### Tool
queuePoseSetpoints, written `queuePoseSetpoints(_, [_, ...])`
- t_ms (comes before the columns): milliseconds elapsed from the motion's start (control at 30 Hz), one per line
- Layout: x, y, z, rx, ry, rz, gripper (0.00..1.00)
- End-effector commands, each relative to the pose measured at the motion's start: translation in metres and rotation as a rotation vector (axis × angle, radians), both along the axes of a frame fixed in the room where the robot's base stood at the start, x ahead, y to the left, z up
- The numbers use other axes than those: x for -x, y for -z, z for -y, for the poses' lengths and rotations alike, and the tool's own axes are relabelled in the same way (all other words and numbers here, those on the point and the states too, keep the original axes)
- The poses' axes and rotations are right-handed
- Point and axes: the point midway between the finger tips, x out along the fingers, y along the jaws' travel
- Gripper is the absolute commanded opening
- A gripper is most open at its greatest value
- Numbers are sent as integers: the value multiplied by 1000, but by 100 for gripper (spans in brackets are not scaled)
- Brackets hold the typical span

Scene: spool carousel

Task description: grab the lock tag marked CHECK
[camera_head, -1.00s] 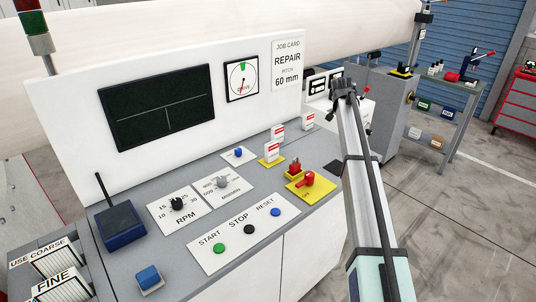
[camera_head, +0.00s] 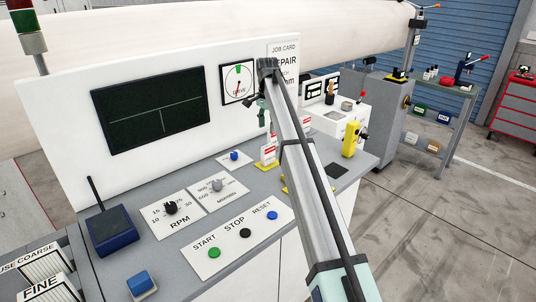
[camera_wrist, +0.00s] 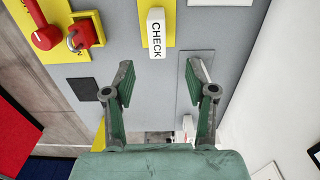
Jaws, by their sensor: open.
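The white lock tag marked CHECK (camera_wrist: 156,35) stands on a yellow plate at the top centre of the wrist view. My gripper (camera_wrist: 161,82) is open and empty, its two fingers spread either side of the tag's line. The tag lies beyond the fingertips, apart from them. In the head view my gripper (camera_head: 262,112) hangs above the console, just over a white and red tag (camera_head: 268,153) on a yellow base. The lettering on that tag is too small to read there.
A red switch (camera_wrist: 46,37) and a red padlock (camera_wrist: 86,33) sit on a yellow plate left of the tag. The upright panel with the gauge (camera_head: 238,82) and job card (camera_head: 284,50) stands close behind my gripper. The START button (camera_head: 214,253) is nearer the front.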

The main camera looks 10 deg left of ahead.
Motion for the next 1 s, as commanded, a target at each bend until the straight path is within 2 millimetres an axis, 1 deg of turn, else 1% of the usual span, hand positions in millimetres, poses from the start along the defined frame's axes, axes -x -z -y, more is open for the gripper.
queuePoseSetpoints(100, [2, 23, 1, 1, 0, -2, 56])
queuePoseSetpoints(300, [1, 57, 1, 1, 0, -1, 56])
queuePoseSetpoints(433, [0, 68, 1, 1, 0, 1, 56])
queuePoseSetpoints(667, [1, 78, 2, 1, 0, 1, 56])
queuePoseSetpoints(767, [3, 87, 3, 1, 0, 1, 56])
queuePoseSetpoints(1000, [4, 119, 3, 1, -1, -1, 56])
